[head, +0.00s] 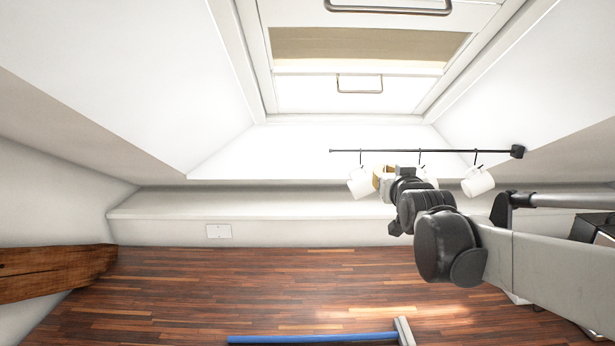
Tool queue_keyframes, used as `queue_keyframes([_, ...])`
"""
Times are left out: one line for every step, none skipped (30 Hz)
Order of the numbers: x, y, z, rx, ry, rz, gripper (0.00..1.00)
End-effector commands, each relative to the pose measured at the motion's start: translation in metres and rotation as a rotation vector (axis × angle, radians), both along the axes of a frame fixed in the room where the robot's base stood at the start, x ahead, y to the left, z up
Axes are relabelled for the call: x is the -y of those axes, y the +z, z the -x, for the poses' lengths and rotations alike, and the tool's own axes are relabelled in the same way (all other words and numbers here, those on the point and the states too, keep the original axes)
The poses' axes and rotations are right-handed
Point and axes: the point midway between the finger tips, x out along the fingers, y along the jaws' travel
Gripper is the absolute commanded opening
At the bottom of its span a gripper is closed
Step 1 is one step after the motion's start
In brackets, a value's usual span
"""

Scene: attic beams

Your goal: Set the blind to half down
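The roof window (262,60) is at the top of the head view, set in a white sloping recess. A beige blind (365,45) covers a band in its upper part. A pale bar (350,71) runs along the blind's lower edge, with a metal handle (359,90) just below it. Bright, uncovered pane (305,95) shows beneath. My gripper (382,179) is below and slightly right of the handle in the picture, well apart from it. It is small and partly hidden by my wrist, so its fingers cannot be made out.
A black rail (440,151) with several white mugs (478,181) on hooks runs across behind my gripper. A second metal handle (388,10) is at the window's top. A blue-handled tool (312,338) lies low in front; a wooden beam (55,272) is at left. Mid-left floor is clear.

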Motion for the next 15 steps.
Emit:
queue_keyframes([-0.001,-0.042,0.032,-0.079,0.000,-0.001,0.00])
queue_keyframes([-0.001,-0.061,0.051,-0.130,0.000,0.000,0.00])
queue_keyframes([-0.002,-0.085,0.074,-0.193,0.001,-0.001,0.00])
queue_keyframes([-0.002,-0.103,0.092,-0.239,0.001,-0.002,0.00])
queue_keyframes([-0.003,-0.121,0.109,-0.284,0.001,-0.001,0.00])
queue_keyframes([-0.003,-0.145,0.133,-0.342,0.001,-0.002,0.00])
queue_keyframes([-0.003,-0.163,0.150,-0.384,0.002,-0.002,0.00])
queue_keyframes([-0.004,-0.181,0.168,-0.427,0.002,-0.002,0.00])
queue_keyframes([-0.004,-0.206,0.192,-0.482,0.004,-0.003,0.00])
queue_keyframes([-0.005,-0.224,0.209,-0.523,0.004,-0.002,0.00])
queue_keyframes([-0.005,-0.242,0.226,-0.562,0.005,-0.003,0.00])
queue_keyframes([-0.005,-0.265,0.248,-0.612,0.005,-0.002,0.00])
queue_keyframes([-0.006,-0.281,0.264,-0.648,0.006,-0.003,0.00])
queue_keyframes([-0.006,-0.296,0.279,-0.682,0.007,-0.002,0.00])
queue_keyframes([-0.006,-0.315,0.296,-0.722,0.008,-0.003,0.00])
